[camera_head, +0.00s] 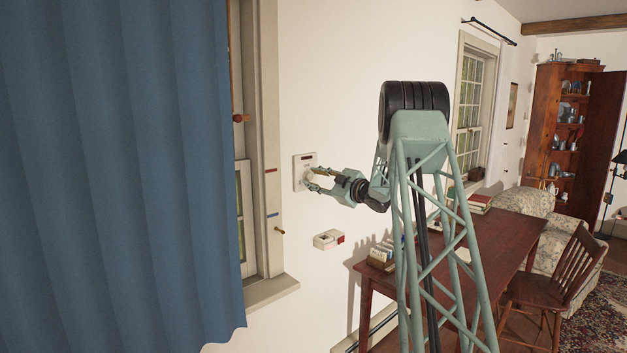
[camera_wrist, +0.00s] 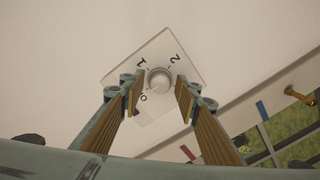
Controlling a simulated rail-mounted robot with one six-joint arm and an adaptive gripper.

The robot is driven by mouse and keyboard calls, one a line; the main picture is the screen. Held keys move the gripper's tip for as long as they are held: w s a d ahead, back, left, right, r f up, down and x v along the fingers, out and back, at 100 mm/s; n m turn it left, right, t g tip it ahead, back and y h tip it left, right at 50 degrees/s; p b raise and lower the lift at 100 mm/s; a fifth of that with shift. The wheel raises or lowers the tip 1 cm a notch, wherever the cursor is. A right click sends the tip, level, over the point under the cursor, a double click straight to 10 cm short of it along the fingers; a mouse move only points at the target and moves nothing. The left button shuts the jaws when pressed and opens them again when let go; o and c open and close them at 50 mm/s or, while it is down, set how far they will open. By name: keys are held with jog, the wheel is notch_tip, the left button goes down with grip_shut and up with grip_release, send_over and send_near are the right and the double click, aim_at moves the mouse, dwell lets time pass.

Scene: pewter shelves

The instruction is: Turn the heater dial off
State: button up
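The plate is marked 0, 1 and 2 and also shows in the head view (camera_head: 299,163). I cannot tell which mark the knob points to. My gripper (camera_wrist: 158,82) faces the plate with its two fingers apart, one on each side of the knob. Gaps show between the fingers and the knob. In the head view my gripper (camera_head: 311,180) is close to the plate and its fingers partly hide the dial.
A window frame (camera_head: 270,130) with small pegs and a blue curtain (camera_head: 120,170) are left of the plate. A small white box with a red end (camera_head: 328,239) is on the wall below. A wooden desk (camera_head: 507,240) with a card box (camera_head: 381,258) stands to the right.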

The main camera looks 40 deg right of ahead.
jog(key=shift+o, duration=0.4)
jog(key=s, duration=1.2)
jog(key=shift+d, duration=0.3)
dwell(0.4)
jog(key=w+a+r+m+g+h, duration=0.2)
jog(key=w+a+r+m+h, duration=0.15)
jog(key=a+r, duration=0.8)
jog(key=s+a+r+m+g+h, duration=0.1)
jog(key=s+a+m+g, duration=0.1)
jog(key=s+a, duration=0.45)
jog(key=s+a+r+m+g+h, duration=0.15)
jog(key=s+a, duration=0.25)
jog(key=a, duration=0.5)
jog(key=s+a+f+m+g+y, duration=0.1)
jog(key=s+a+f, duration=0.4)
jog(key=s+a, duration=0.6)
jog(key=s+a+f+m+g+y, duration=0.1)
jog(key=s+a+f+g, duration=0.3)
jog(key=s+a, duration=0.7)
jog(key=s+a+f+g+y, duration=0.3)
jog(key=s+a, duration=0.8)
jog(key=s, duration=1.8)
notch_tip(320, 180, down, 3)
jog(key=shift+a+r+m, duration=0.2)
jog(key=shift+m, duration=0.2)
